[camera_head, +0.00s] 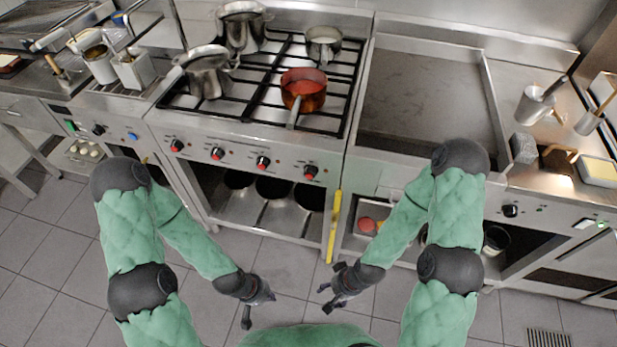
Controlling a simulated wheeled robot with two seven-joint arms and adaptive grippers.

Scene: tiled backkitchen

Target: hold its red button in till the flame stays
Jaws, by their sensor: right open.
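A steel gas range (250,135) with black pan grates stands in the middle, and its front panel carries several dark knobs with red marks, such as the rightmost knob (310,172). A flat griddle (420,95) adjoins it on the right. Below the griddle, behind my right arm, a small round red thing (367,224) shows at the front; I cannot tell whether it is a button. No flame is visible. My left gripper (259,309) is open and empty above the floor in front of the range. My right gripper (325,298) is open and empty, to its right.
A copper-red saucepan (303,90) and several steel pots stand on the grates. A yellow upright strip (334,226) marks the range's right front edge. A right counter holds a steel jug (533,106) and a sponge-like block (523,148). The tiled floor (45,255) is free.

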